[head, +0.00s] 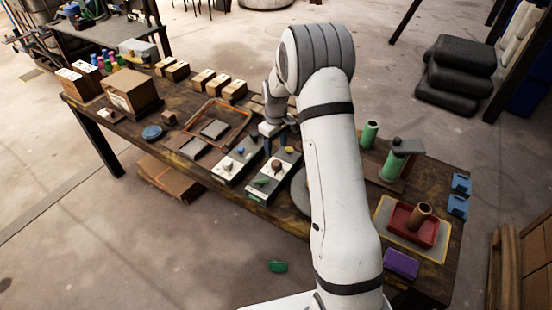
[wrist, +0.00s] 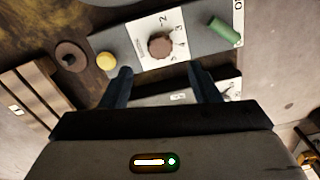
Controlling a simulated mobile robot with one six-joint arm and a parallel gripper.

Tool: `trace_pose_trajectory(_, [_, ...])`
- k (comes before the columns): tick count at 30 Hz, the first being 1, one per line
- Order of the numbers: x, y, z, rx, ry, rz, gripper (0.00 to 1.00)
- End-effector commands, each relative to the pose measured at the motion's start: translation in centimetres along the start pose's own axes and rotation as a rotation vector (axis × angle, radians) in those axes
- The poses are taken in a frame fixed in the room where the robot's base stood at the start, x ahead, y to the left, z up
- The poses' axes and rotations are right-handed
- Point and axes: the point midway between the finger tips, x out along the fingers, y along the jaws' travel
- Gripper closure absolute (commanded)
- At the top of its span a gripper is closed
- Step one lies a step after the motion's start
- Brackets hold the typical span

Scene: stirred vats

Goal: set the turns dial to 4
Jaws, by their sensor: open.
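A brown round dial (wrist: 161,45) sits on a white number plate (wrist: 176,19) of a dark control box; 2, 3, 4 and 5 can be made out around it. I cannot tell which number it points to. The box also has a yellow button (wrist: 106,60) and a green handle (wrist: 224,30). In the head view the dial (head: 276,165) is on the right one of two boxes. My gripper (wrist: 158,68) is open and empty, its fingertips just short of the dial in the wrist view. In the head view my gripper (head: 276,149) is over the boxes' far ends.
A second control box (head: 235,164) stands close on the left. An orange-edged tray (head: 246,115) lies behind it, and a blue disc (head: 152,132) lies farther left. Green cylinders (head: 369,134) and a red tray (head: 402,232) stand right of my arm. A green piece (head: 278,266) lies on the floor.

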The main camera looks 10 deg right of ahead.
Motion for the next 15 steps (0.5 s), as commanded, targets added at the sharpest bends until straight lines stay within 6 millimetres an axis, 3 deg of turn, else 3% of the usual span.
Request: trace_pose_trajectory(15, [6.9, 0.1, 0.1, 0.000, -0.002, -0.001, 0.44])
